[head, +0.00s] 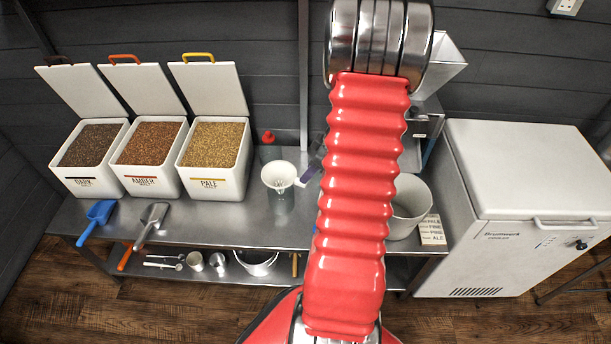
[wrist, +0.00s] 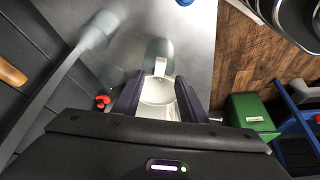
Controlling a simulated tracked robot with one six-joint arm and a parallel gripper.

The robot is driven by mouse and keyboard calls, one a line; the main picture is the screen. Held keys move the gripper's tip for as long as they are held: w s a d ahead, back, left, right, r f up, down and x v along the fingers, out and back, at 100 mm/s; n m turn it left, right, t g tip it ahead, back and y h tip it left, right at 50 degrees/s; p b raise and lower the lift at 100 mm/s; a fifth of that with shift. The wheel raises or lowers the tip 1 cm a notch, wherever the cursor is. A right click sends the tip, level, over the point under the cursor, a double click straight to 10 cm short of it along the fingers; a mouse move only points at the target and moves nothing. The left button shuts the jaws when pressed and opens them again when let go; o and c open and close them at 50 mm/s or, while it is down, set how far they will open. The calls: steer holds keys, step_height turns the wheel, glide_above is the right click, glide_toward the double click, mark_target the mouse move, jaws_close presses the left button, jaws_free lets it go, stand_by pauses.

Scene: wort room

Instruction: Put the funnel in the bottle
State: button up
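The white funnel (head: 279,176) shows in the head view left of my arm, with a white part reaching right from its rim. The clear bottle (head: 281,203) stands on the steel bench under it; I cannot tell whether the funnel sits in its mouth. In the wrist view, the funnel (wrist: 157,92) lies between the two purple fingers of my gripper (wrist: 159,78), and a clear shape, likely the bottle (wrist: 158,50), shows beyond. The fingers are apart. I cannot tell whether they touch the funnel. My arm hides most of the gripper in the head view.
Three open grain bins (head: 212,160) stand at the bench's left, with a blue scoop (head: 98,214) and a metal scoop (head: 151,222) in front. A red object (head: 268,137) is behind the funnel. A pale pot (head: 408,205) and a white cooler (head: 525,200) are on the right.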

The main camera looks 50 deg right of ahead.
steer(key=v, duration=0.6)
stand_by(0.7)
steer(key=s+a+r+m, duration=0.1)
steer(key=a+r, duration=0.6)
steer(key=a, duration=0.5)
steer(key=s+a+r+m+h, duration=0.1)
steer(key=s+a+r, duration=0.1)
steer(key=a+r, duration=0.5)
steer(key=s+a+r+m, duration=0.1)
steer(key=a+r, duration=0.6)
steer(key=a, duration=1.2)
steer(key=shift+s+r+t, duration=0.25)
steer(key=shift+s+t, duration=0.05)
steer(key=shift+t, duration=0.1)
